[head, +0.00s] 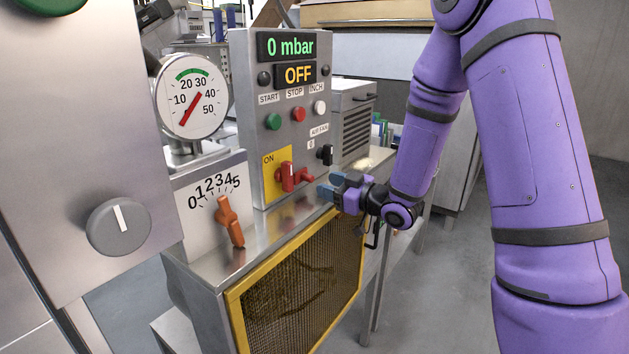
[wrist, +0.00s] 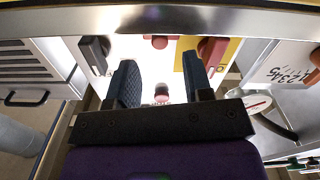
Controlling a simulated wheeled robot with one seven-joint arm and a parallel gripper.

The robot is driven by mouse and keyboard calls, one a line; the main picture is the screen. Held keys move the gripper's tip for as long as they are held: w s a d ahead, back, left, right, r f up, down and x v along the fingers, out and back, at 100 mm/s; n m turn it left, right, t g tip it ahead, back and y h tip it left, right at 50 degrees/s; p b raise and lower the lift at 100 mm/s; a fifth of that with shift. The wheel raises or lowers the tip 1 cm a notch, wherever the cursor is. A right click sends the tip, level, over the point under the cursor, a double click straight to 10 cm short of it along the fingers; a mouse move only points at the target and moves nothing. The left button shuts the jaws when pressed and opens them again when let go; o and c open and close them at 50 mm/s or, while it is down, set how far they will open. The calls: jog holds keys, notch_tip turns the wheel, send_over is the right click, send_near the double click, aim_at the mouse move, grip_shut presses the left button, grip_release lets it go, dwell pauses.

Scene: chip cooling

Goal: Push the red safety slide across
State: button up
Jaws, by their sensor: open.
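A red fitting, which looks like the safety slide (head: 290,176), sits low on the control panel at the edge of the yellow ON plate (head: 268,162). A narrower red part of it reaches right past the plate. In the wrist view a red block (wrist: 207,50) shows beside the yellow, with a smaller red piece (wrist: 160,42) apart from it. My gripper (head: 328,185) is open and empty, just right of the red fitting. In the wrist view its blue fingers (wrist: 159,62) are spread, with the smaller red piece between and beyond them. I cannot tell whether a finger touches red.
The panel (head: 245,120) reads 0 mbar and OFF, with green, red and white buttons. A black switch (head: 326,154) sits above my gripper. An orange lever (head: 230,220) and pressure gauge (head: 191,97) stand left. A yellow-framed mesh (head: 300,290) lies below the steel ledge.

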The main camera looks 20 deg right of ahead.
aim_at(313, 179)
jog(key=shift+x, duration=2.5)
grip_shut()
